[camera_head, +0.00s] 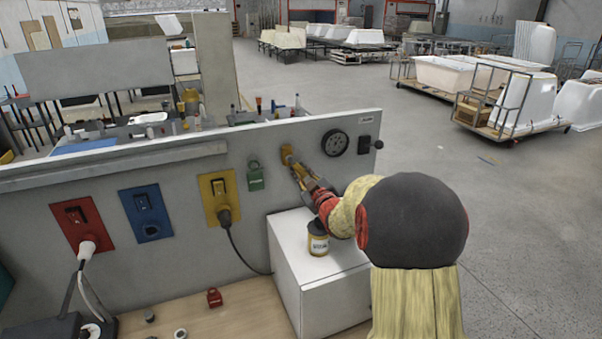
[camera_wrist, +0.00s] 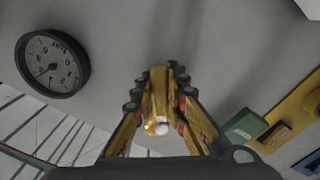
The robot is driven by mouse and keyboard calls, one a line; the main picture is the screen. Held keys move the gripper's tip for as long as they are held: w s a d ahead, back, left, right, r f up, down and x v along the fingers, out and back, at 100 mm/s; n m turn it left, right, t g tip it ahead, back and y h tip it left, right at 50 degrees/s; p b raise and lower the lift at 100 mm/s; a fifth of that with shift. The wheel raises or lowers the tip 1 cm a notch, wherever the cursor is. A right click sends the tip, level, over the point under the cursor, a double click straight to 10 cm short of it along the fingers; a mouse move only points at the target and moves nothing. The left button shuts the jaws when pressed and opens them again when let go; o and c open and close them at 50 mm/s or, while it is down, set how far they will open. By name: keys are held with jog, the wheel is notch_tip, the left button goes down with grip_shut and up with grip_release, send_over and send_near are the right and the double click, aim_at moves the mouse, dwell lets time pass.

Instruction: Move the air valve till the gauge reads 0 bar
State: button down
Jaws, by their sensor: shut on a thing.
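The air valve (camera_head: 287,152) is a yellow handle on the upright grey panel, left of the gauge. My gripper (camera_head: 300,174) reaches it from the front right. In the wrist view the valve handle (camera_wrist: 158,98) stands between the two fingers of my gripper (camera_wrist: 159,82), which are shut on it. The fingers hide part of the handle. The round black-rimmed gauge (camera_head: 335,142) is on the panel near its right end. It also shows in the wrist view (camera_wrist: 52,64), turned over, with a small dark needle. Its exact reading is too small to tell.
A green box (camera_head: 255,176) and a yellow socket plate (camera_head: 219,196) are left of the valve. A black switch (camera_head: 365,146) is right of the gauge. Below my gripper, a labelled can (camera_head: 318,238) stands on a white box (camera_head: 300,268). A red padlock-like object (camera_head: 214,297) lies on the bench.

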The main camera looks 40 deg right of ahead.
jog(key=n+b, duration=0.1)
jog(key=b, duration=0.1)
jog(key=d+n+b, duration=0.1)
jog(key=b, duration=0.1)
jog(key=shift+s+r, duration=0.15)
jog(key=shift+r, duration=0.1)
jog(key=n+b, duration=0.1)
jog(key=r+n+b, duration=0.1)
jog(key=b, duration=0.1)
jog(key=shift+s+d, duration=0.1)
jog(key=shift+d, duration=0.25)
jog(key=shift+d+r+n+b, duration=0.25)
jog(key=shift+r+n+b, duration=0.3)
jog(key=shift+n+b, duration=0.55)
jog(key=c, duration=1.8)
grip_release()
jog(key=shift+o, duration=0.2)
jog(key=shift+r, duration=0.1)
